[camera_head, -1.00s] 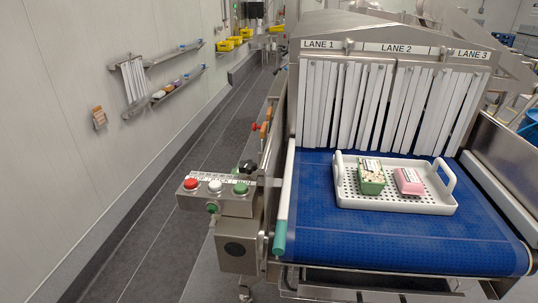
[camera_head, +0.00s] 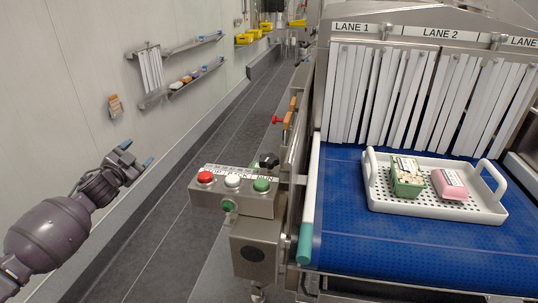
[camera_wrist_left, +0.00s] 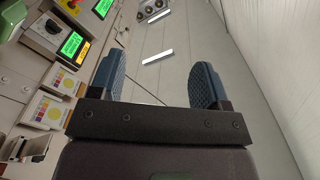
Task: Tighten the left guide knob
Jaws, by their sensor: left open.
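My left gripper (camera_head: 137,153) is at the left of the head view, in front of the wall and left of the control box, well apart from the conveyor. It is open and empty; its two blue fingers also stand apart in the left wrist view (camera_wrist_left: 157,72). A black knob (camera_head: 268,160) sits at the conveyor's left side, just behind the control box; I cannot tell whether it is loose. The white left guide rail (camera_head: 311,195) with a teal end (camera_head: 305,243) runs along the belt's left edge. My right gripper is not in view.
A control box (camera_head: 240,197) with red, white and green buttons juts out left of the conveyor. A red knob (camera_head: 277,120) is farther back. A white tray (camera_head: 430,202) with two packs lies on the blue belt (camera_head: 350,225). The floor aisle (camera_head: 165,210) is clear.

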